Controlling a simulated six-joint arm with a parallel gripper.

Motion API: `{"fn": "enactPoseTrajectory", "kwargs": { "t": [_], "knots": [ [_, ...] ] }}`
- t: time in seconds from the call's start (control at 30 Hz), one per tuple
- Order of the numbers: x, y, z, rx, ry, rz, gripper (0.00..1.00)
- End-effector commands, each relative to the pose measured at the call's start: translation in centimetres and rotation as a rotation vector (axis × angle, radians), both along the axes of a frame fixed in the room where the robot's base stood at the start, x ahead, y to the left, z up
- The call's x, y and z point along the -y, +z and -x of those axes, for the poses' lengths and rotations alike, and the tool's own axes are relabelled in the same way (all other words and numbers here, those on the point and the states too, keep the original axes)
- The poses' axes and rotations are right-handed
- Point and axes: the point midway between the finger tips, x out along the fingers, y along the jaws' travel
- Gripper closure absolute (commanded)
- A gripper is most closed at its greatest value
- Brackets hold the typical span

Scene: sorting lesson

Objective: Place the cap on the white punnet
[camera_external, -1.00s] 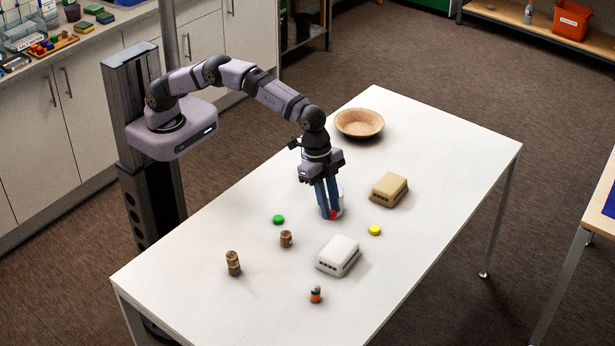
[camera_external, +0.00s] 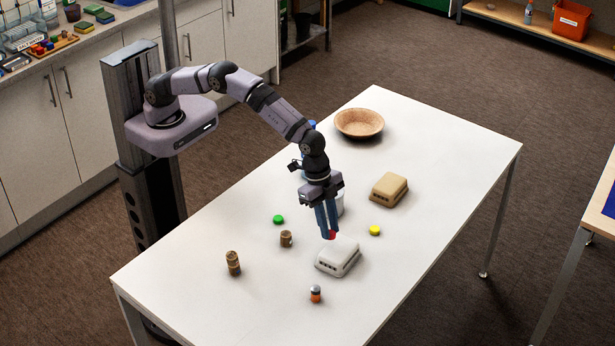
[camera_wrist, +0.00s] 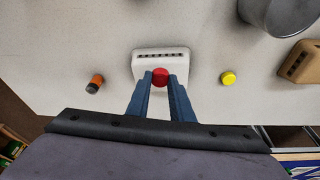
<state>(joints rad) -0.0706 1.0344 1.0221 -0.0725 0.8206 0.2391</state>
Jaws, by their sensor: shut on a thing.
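My gripper (camera_external: 328,233) is shut on a red cap (camera_external: 332,236), which also shows between the fingertips in the wrist view (camera_wrist: 160,77). The white punnet (camera_external: 338,260) is a low, block-like box with a row of dark slots along one side. It stands on the table just in front of my fingertips. In the wrist view the cap overlaps the near part of the white punnet (camera_wrist: 147,60). The cap appears above or beside the punnet's far edge in the external view. I cannot tell the height between them.
A tan punnet (camera_external: 390,189), yellow cap (camera_external: 375,230) and green cap (camera_external: 278,219) lie around. A pale cup (camera_external: 341,205) is behind my gripper. A round basket (camera_external: 359,123) sits at the back.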

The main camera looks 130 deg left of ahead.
Motion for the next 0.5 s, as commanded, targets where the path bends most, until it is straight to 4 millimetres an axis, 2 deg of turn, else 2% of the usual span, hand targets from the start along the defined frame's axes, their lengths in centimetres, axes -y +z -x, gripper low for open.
{"fn": "enactPoseTrajectory", "kwargs": {
  "t": [0.2,0.5],
  "knots": [
    [0.0,-2.3,0.0,-0.002,0.000,0.000,1.00],
    [0.0,-2.6,0.0,0.000,0.000,0.000,1.00]
  ]
}}
